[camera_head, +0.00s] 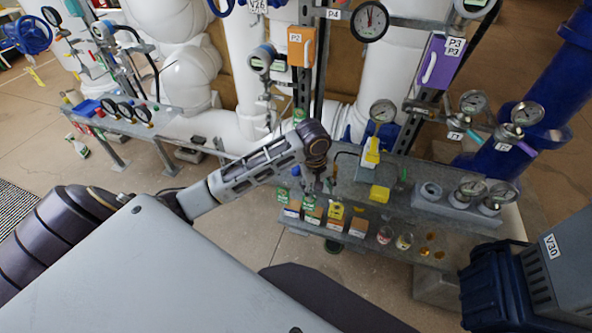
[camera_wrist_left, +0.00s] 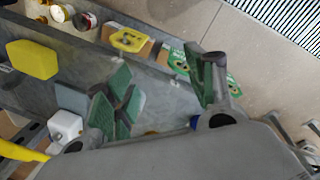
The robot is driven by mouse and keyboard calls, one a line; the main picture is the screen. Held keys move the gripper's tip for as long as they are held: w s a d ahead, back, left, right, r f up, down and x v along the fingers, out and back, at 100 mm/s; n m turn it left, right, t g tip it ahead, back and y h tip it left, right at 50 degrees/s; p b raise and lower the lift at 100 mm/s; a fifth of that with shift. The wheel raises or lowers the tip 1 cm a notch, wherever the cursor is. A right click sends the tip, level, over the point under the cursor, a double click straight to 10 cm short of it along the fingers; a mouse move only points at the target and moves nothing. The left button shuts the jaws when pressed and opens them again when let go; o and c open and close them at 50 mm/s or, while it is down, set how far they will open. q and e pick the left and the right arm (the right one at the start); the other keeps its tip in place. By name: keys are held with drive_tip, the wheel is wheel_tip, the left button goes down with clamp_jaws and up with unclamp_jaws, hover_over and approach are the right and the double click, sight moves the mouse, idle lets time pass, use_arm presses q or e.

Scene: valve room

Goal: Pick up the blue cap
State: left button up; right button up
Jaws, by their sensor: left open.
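My left gripper (camera_head: 325,183) reaches down over the grey metal shelf in the head view, its fingers small and dark there. In the left wrist view the gripper (camera_wrist_left: 162,88) is open, with its green-padded fingers spread apart and nothing held between them. A small blue thing (camera_wrist_left: 195,122), perhaps the blue cap, shows beside the base of the finger on the right, mostly hidden by the gripper. My right gripper is not in view.
Gauges and pipes stand behind.

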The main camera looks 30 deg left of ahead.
use_arm(q)
drive_tip(key=w+a+r+n+g+y, duration=0.1)
drive_tip(key=w+a+r+n, duration=0.6)
drive_tip(key=a+r+n, duration=0.3)
drive_tip(key=shift+a+r, duration=0.2)
drive_tip(key=shift+a, duration=0.9)
hover_over(296, 168)
drive_tip(key=shift+w+f, duration=0.15)
drive_tip(key=shift+f, duration=1.3)
drive_tip(key=shift+w+f, duration=0.15)
drive_tip(key=shift+f, duration=1.25)
drive_tip(key=shift+w+f, duration=0.15)
drive_tip(key=shift+f, duration=1.3)
drive_tip(key=shift+f, duration=0.15)
drive_tip(key=shift+s+f+p, duration=0.15)
drive_tip(key=shift+s+f, duration=0.05)
drive_tip(key=shift+f, duration=1.05)
drive_tip(key=shift+s+f+p, duration=0.15)
drive_tip(key=shift+f, duration=1.05)
